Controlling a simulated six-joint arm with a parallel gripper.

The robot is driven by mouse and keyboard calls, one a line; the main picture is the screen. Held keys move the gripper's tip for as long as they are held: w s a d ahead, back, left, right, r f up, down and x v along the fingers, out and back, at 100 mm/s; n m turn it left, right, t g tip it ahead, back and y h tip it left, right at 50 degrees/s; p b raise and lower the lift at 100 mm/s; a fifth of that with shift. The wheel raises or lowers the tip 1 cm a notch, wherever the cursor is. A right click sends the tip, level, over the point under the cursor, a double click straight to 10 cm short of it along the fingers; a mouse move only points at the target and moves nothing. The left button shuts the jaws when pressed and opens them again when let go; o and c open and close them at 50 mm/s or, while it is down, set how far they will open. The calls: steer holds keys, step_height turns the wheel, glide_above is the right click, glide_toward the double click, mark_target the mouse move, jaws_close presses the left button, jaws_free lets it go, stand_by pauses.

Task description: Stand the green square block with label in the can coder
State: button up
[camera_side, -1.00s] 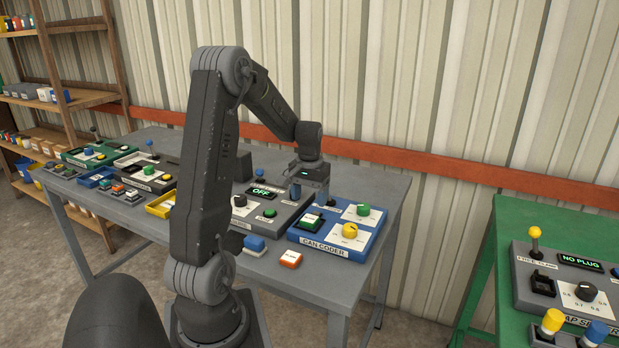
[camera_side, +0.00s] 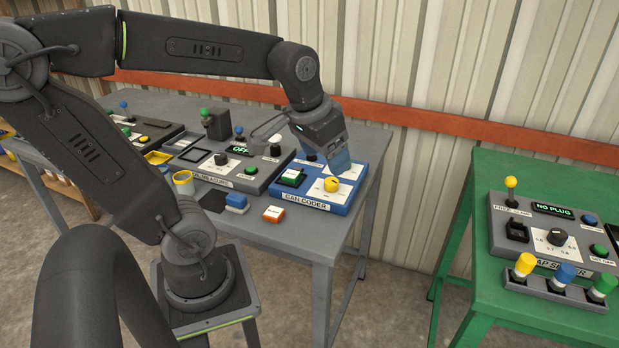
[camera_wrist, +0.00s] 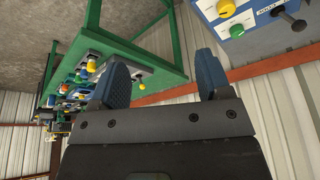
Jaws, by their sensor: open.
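The blue can coder (camera_side: 327,197) stands at the right end of the grey table, its name on the front edge. A green square block with a pale edge (camera_side: 291,177) sits at its left side, in or on a dark holder; I cannot tell whether it is upright. A yellow knob (camera_side: 331,184) is to its right. My gripper (camera_side: 340,162) is over the back right part of the can coder, right of the block and apart from it. In the wrist view its blue fingers (camera_wrist: 163,80) are spread with nothing between them. The gripper hides the can coder's green knob in the side view.
A red-and-white block (camera_side: 273,214) and a blue-and-white block (camera_side: 236,203) lie on the table in front. A grey panel (camera_side: 233,172) stands to the left. A green table (camera_side: 475,250) with another panel is at right, beyond a gap. A ribbed wall is behind.

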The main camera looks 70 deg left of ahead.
steer(key=s+d+m+t+h, duration=0.1)
steer(key=s+d+m, duration=0.1)
steer(key=s+d, duration=0.3)
steer(key=shift+s+d+f+m+t, duration=0.2)
steer(key=shift+d+f+m+t, duration=0.15)
steer(key=shift+d, duration=0.45)
steer(key=shift+r, duration=0.15)
steer(key=shift+c, duration=0.4)
stand_by(0.6)
